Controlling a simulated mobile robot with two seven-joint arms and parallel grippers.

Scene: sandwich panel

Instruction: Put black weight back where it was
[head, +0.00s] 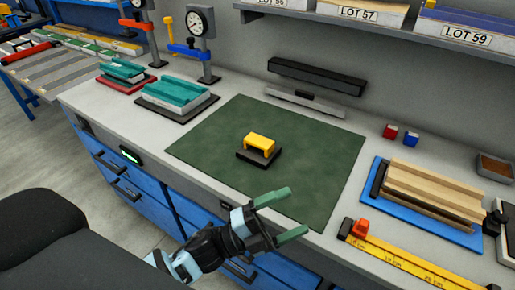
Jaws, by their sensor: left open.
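A black block with a yellow arched handle (259,144), which looks like the black weight, stands upright on the dark green mat (215,145), near its middle. My left gripper (282,216) is open and empty over the mat's front edge. Its two green-tipped fingers point right, and it is apart from the block, nearer to me. My right gripper is not in view.
Teal-topped blocks (178,93) and dial gauges (201,24) stand at the left. Wooden panels (435,189) lie on a blue tray (373,206) at the right, behind a yellow ruler (400,258). The mat around the block is clear.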

